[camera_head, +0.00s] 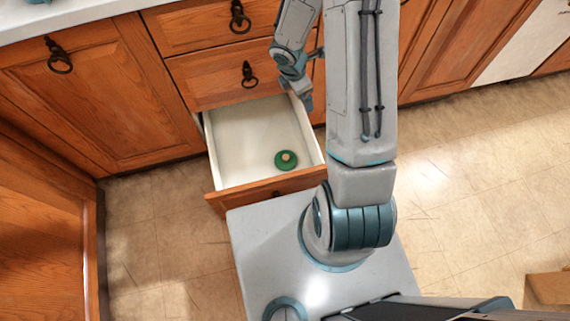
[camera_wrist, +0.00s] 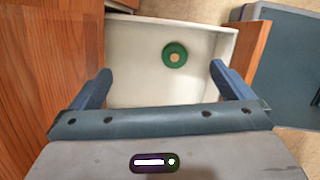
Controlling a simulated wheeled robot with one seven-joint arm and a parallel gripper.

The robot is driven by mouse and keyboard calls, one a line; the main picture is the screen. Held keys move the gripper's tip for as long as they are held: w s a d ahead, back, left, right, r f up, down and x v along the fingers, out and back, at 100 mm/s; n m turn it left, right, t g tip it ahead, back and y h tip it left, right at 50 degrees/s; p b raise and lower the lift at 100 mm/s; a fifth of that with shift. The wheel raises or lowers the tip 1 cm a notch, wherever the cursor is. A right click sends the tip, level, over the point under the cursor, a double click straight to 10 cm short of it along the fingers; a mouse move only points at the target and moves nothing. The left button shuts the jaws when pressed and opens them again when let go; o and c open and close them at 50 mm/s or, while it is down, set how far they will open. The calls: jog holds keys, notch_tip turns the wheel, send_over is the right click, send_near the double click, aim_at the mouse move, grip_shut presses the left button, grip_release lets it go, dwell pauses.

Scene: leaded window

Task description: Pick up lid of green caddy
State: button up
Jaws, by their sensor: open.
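A round green lid (camera_head: 286,160) with a tan knob in its middle lies on the floor of an open white-lined drawer (camera_head: 238,178). In the wrist view the lid (camera_wrist: 175,54) shows ahead of my fingers, between their lines and toward the far end of the drawer. My gripper (camera_wrist: 160,82) is open and empty, its two blue fingers wide apart. In the head view my gripper (camera_head: 306,100) is over the back right part of the drawer, apart from the lid. No green caddy body can be made out.
Closed wooden drawers (camera_head: 215,77) with dark ring pulls stand above the open drawer. A wooden cabinet door (camera_head: 95,95) is at the left. The drawer walls surround the lid, with bare drawer floor around it. A cardboard-coloured box (camera_head: 548,290) is at the lower right.

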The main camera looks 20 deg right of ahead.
jog(key=s+a+f+n+g+y+b, duration=0.1)
jog(key=a+f+n+b, duration=0.2)
jog(key=f, duration=0.9)
jog(key=s+a+f+n+y+b, duration=0.15)
jog(key=f+n+b, duration=0.3)
jog(key=f, duration=0.75)
jog(key=b, duration=0.5)
send_over(286, 157)
jog(key=shift+m, duration=0.35)
notch_tip(286, 157, down, 8)
jog(key=shift+a+f, duration=0.1)
jog(key=shift+f, duration=0.05)
jog(key=shift+w+f+b, duration=0.1)
jog(key=shift+f+b, duration=1.7)
jog(key=shift+f, duration=1.15)
jog(key=shift+r, duration=0.1)
jog(key=c, duration=0.9)
